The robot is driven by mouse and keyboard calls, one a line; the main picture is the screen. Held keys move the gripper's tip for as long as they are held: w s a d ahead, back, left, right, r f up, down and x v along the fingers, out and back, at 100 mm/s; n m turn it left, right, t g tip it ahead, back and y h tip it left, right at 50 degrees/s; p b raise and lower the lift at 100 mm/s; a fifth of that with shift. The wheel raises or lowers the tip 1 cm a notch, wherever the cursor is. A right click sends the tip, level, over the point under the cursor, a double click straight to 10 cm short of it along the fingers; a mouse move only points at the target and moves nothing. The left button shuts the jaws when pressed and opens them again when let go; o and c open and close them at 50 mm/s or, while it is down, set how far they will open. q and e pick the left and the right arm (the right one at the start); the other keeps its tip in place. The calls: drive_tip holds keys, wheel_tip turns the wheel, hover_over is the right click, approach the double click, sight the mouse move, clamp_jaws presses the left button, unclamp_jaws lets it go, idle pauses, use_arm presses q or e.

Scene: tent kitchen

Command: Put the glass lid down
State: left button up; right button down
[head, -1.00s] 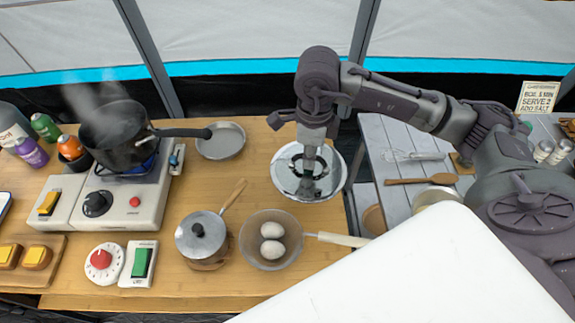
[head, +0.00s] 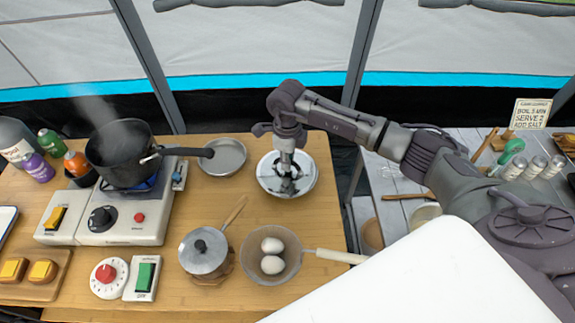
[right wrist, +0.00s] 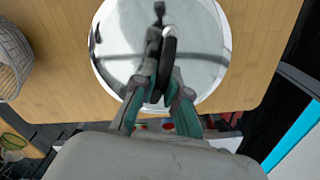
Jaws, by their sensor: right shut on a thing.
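The glass lid (head: 268,184), round and shiny with a pale rim, lies level at or just above the back right of the wooden counter. I cannot tell whether it touches the wood. My right gripper (head: 286,164) points straight down over its middle and is shut on its handle. In the right wrist view, the lid (right wrist: 115,45) fills the top middle, and the gripper (right wrist: 165,82) grips the dark upright handle. My left gripper is not in view.
A small metal dish (head: 222,157) is just left of the lid. A strainer with two eggs (head: 272,255) and a small lidded pot (head: 204,250) are in front. A steaming black pot (head: 122,152) stands on the burner. A grey side table (head: 385,185) is to the right.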

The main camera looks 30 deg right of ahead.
wheel_tip(320, 180, down, 2)
drive_tip(key=shift+f+p, duration=0.15)
drive_tip(key=shift+p, duration=0.15)
drive_tip(key=shift+f, duration=0.25)
drive_tip(key=shift+f+b, duration=0.2)
drive_tip(key=shift+b, duration=0.1)
drive_tip(key=c, duration=1.2)
unclamp_jaws()
